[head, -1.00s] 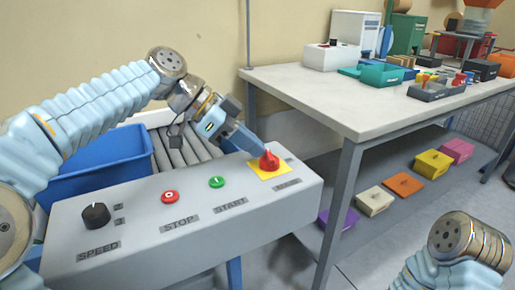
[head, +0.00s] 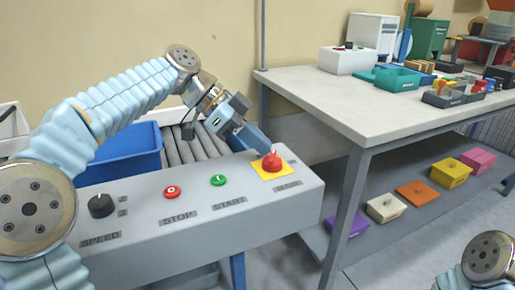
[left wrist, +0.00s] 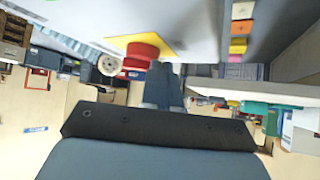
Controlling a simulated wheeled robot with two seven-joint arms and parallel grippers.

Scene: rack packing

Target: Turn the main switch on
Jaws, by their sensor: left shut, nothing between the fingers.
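The main switch (head: 272,162) is a red rotary knob on a yellow square plate at the right end of the grey control panel (head: 190,245). My left gripper (head: 265,150) is shut, with its fingertips right at the back of the red knob. In the left wrist view the red knob (left wrist: 142,50) and the yellow plate show just beside the shut fingers (left wrist: 165,80). I cannot tell whether they touch. The knob's exact turn is hard to read. Only part of my right arm shows at the lower right; its gripper is out of view.
The panel also carries a black speed knob (head: 101,206), a red stop button (head: 172,192) and a green start button (head: 219,180). A blue bin (head: 120,160) and rollers stand behind. A white table (head: 330,105) with trays is at right, coloured boxes below.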

